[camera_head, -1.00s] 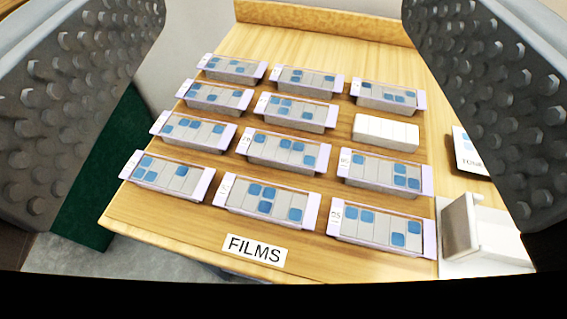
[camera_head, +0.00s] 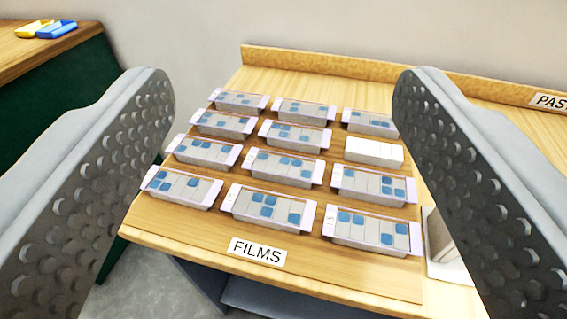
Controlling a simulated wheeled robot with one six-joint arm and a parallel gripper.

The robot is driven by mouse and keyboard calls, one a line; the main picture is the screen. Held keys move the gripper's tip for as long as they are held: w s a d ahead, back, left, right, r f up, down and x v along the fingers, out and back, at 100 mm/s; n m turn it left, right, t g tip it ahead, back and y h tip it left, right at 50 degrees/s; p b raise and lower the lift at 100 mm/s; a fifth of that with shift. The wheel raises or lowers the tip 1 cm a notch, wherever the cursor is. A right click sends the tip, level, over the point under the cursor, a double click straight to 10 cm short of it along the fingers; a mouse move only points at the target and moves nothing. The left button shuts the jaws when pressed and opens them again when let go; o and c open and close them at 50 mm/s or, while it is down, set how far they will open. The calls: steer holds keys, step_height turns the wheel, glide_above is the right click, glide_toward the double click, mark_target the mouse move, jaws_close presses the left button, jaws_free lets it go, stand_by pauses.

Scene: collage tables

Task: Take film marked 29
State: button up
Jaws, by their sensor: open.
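Several films, grey blocks with blue squares and pale lilac end tabs, lie in rows on the wooden table (camera_head: 180,228). The front row has a left film (camera_head: 182,188), a middle film (camera_head: 267,208) and a right film (camera_head: 372,232). Behind them are more films, such as one in the second row (camera_head: 284,168) and one at the back (camera_head: 303,112). The numbers on the tabs are too small to read, so I cannot tell which is 29. My gripper (camera_head: 285,190) is open and empty, its two fingers at the left and right, with the films showing between them.
A plain white block (camera_head: 374,152) sits among the films at the right. A FILMS label (camera_head: 257,252) is at the front edge. A white holder (camera_head: 440,240) is partly hidden by the right finger. A green cabinet (camera_head: 60,110) with yellow and blue items stands left.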

steer(key=shift+o, duration=0.5)
steer(key=n+g, duration=1.5)
steer(key=g, duration=0.2)
glide_above(283, 164)
step_height(283, 164, down, 8)
step_height(283, 164, down, 18)
steer(key=shift+d+r, duration=0.1)
steer(key=shift+r, duration=0.1)
steer(key=c, duration=1)
